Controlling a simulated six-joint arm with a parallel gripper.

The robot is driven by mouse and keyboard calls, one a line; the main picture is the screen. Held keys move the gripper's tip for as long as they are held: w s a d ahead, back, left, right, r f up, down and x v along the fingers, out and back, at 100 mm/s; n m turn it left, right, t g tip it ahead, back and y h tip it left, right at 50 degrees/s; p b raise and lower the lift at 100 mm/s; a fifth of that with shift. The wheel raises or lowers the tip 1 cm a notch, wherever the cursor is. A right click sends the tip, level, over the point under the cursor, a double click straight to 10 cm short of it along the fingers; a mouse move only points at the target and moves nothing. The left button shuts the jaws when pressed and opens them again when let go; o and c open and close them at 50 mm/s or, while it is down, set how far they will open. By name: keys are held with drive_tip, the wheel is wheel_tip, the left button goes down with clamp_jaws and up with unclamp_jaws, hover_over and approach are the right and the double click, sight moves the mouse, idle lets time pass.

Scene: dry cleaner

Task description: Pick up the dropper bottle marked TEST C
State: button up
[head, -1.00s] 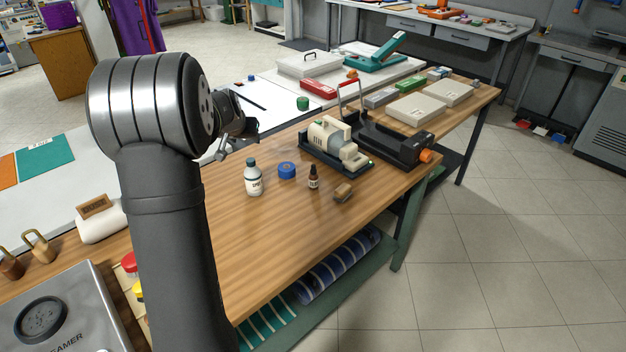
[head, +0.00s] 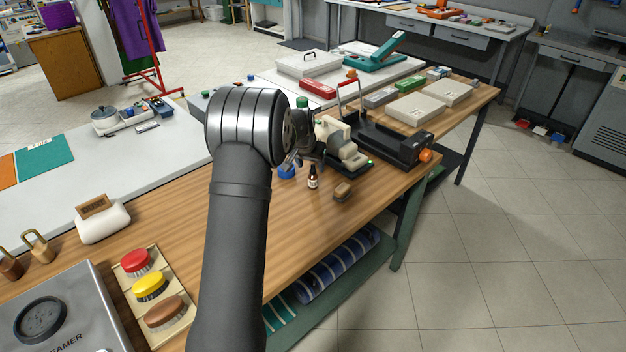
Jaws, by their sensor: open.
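A small brown dropper bottle (head: 313,178) with a dark cap and a pale label stands upright on the wooden bench. Its label is too small to read. My gripper (head: 297,161) is open, seen partly from behind my wrist. In the picture it appears just above and left of the brown bottle, apart from it and with nothing visible in its jaws. How high it is over the bench is hard to tell.
A blue roll (head: 286,173) lies left of the bottle, partly hidden by my gripper. A wood-backed block (head: 343,191) lies at its right. A cream machine (head: 345,150) and a black tray (head: 395,145) stand behind.

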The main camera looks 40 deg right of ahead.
sight(312, 171)
drive_tip(key=shift+x, duration=3.55)
drive_tip(key=shift+w, duration=0.1)
drive_tip(key=c, duration=1.1)
drive_tip(key=shift+o, duration=0.2)
drive_tip(key=shift+r, duration=0.15)
